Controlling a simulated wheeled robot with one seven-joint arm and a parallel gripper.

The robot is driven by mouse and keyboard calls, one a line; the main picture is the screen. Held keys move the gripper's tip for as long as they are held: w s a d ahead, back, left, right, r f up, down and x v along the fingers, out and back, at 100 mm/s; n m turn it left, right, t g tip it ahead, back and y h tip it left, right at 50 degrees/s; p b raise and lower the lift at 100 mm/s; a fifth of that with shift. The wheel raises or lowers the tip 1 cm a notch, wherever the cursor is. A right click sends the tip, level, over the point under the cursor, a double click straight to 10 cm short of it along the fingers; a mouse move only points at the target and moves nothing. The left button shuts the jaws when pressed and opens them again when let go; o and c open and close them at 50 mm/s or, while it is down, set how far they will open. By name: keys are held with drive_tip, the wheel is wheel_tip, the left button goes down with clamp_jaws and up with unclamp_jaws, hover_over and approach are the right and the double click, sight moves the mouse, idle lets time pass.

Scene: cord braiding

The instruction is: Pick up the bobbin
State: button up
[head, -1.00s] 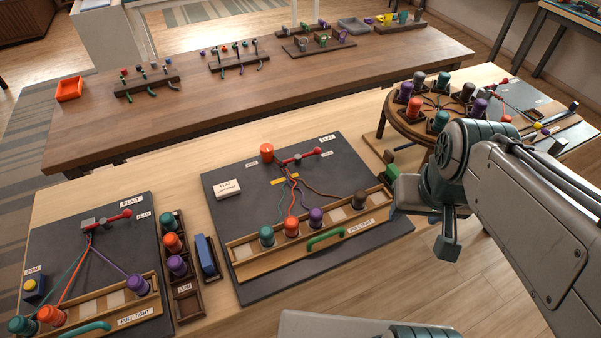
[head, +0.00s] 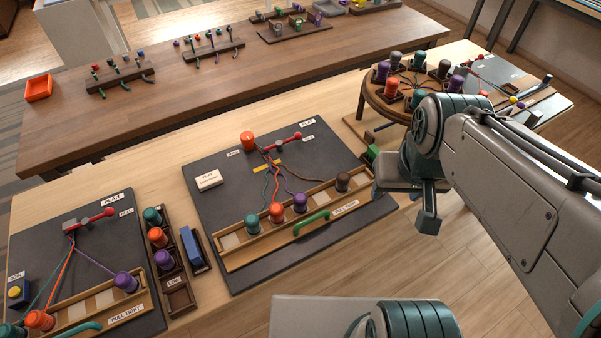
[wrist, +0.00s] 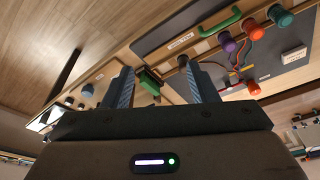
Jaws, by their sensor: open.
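Several bobbins stand around and the task line does not tell them apart. On the middle board's wooden rail are a teal (head: 249,229), an orange (head: 276,212), a purple (head: 299,202) and a brown bobbin (head: 343,181). Another orange bobbin (head: 247,140) stands at the board's top. A narrow rack holds teal (head: 152,217), orange (head: 158,237) and purple (head: 164,260) bobbins. In the wrist view my gripper (wrist: 160,67) is open and empty, above the table. The brown bobbin (wrist: 183,61) shows beyond the right fingertip, apart from it. In the head view my arm largely hides the gripper.
A round stand (head: 373,100) with several bobbins is at the right, partly behind my arm. A green block (wrist: 149,83) shows between the fingers. The left board (head: 30,255) holds more bobbins. A blue block (head: 194,247) lies beside the rack. The back table (head: 200,100) has free room.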

drive_tip(key=shift+c, duration=1.1)
drive_tip(key=n+g+b, duration=0.3)
drive_tip(key=n+b, duration=0.1)
drive_tip(key=n, duration=0.5)
hover_over(300, 197)
wheel_tip(300, 197, down, 8)
drive_tip(key=f, duration=0.7)
drive_tip(key=shift+w+f, duration=0.25)
drive_tip(key=shift+f, duration=0.15)
drive_tip(key=shift+s+f+p, duration=0.2)
drive_tip(key=shift+f+p, duration=0.2)
drive_tip(key=shift+f, duration=2.2)
drive_tip(key=c, duration=0.8)
